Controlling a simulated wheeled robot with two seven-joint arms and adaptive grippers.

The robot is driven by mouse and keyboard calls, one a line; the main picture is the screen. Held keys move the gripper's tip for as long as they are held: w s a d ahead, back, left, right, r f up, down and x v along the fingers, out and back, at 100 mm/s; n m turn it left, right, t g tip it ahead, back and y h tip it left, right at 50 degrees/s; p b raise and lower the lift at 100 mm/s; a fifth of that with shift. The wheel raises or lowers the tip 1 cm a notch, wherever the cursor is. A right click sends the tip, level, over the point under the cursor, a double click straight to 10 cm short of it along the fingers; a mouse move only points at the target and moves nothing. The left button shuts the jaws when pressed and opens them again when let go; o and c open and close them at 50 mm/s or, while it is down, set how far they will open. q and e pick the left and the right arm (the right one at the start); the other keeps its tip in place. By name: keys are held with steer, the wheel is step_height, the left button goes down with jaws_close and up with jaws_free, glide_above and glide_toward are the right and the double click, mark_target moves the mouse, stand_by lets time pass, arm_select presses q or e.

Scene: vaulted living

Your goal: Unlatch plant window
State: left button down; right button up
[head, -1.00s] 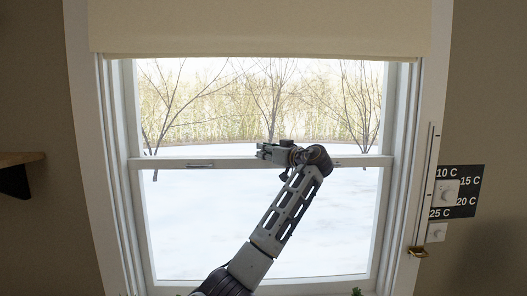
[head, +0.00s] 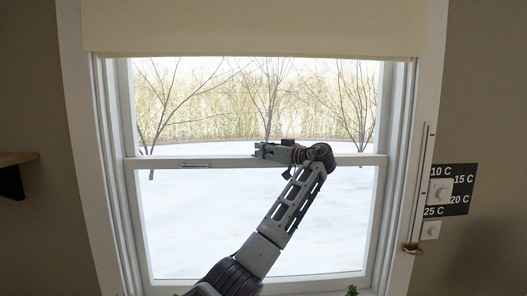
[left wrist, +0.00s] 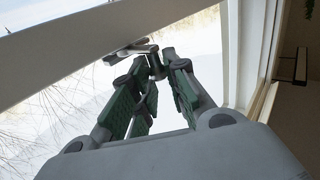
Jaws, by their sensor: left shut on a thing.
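The window (head: 250,225) has two sashes meeting at a white horizontal rail (head: 230,162). My left gripper (head: 262,150) is at the middle of this rail, its arm reaching up from below. In the left wrist view, its green-padded fingers (left wrist: 151,62) are shut on a small grey metal latch (left wrist: 128,51) beside the white rail (left wrist: 50,50). The fingers hide part of the latch. In the head view the gripper covers the latch. My right gripper is not in view.
A small metal fitting (head: 197,165) sits on the rail to the left. A cream blind (head: 250,28) hangs above. A temperature dial panel (head: 453,190) and a rod with a brass-coloured end (head: 412,249) are at the right. A wooden shelf (head: 18,158) is at the left.

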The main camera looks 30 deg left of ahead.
arm_select(q)
steer(key=c, duration=1.5)
jaws_free()
steer(key=shift+v, duration=6.05)
steer(key=shift+w, duration=0.1)
